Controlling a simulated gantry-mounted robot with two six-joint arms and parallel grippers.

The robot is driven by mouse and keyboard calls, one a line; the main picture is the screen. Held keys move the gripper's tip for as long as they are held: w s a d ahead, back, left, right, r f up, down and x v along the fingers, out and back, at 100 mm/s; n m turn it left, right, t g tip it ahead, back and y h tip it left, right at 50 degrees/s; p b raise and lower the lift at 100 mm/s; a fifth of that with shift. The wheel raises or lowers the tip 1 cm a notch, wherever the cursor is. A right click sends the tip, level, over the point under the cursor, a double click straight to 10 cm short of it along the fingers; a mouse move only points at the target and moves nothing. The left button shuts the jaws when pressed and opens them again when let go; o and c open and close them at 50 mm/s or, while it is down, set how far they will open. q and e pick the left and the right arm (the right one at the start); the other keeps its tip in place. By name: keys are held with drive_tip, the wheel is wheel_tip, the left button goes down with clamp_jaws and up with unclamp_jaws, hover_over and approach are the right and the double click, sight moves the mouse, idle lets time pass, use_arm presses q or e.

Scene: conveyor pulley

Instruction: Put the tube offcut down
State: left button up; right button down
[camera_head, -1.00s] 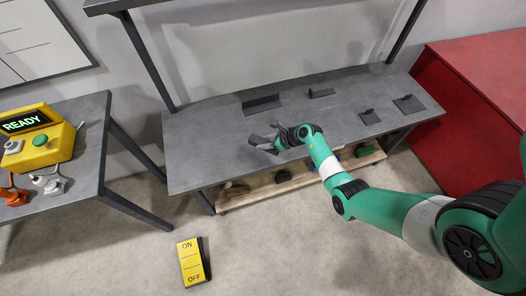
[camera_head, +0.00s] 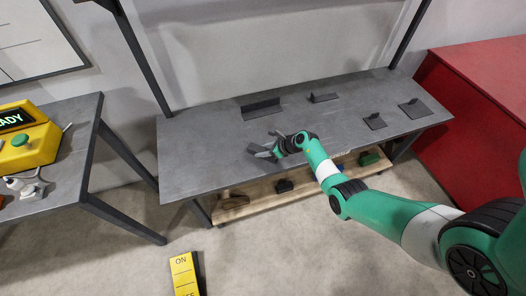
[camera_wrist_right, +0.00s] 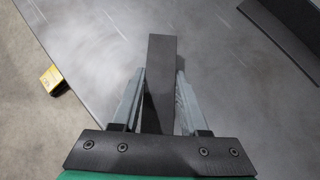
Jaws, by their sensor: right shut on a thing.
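The tube offcut is a dark grey rectangular bar; in the right wrist view the tube offcut (camera_wrist_right: 161,55) sits between my two fingers and sticks out past their tips. My right gripper (camera_wrist_right: 160,76) is shut on it. In the head view my right gripper (camera_head: 268,152) is over the front part of the grey workbench (camera_head: 205,150), with the offcut (camera_head: 255,149) at its tip. I cannot tell whether the offcut touches the bench top. My left gripper is not in view.
Dark angled brackets (camera_head: 262,108) stand along the bench's back and right. A lower wooden shelf (camera_head: 230,208) holds small parts. A side table (camera_head: 75,165) with a yellow control box (camera_head: 38,150) is at left, a red cabinet (camera_head: 470,120) at right. Much of the bench's left is bare.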

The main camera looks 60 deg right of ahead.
drive_tip(key=shift+c, duration=2.2)
unclamp_jaws()
drive_tip(key=shift+r, duration=0.2)
drive_tip(key=p+v, duration=0.8)
drive_tip(key=v, duration=0.4)
drive_tip(key=shift+p, duration=0.35)
drive_tip(key=shift+f, duration=0.1)
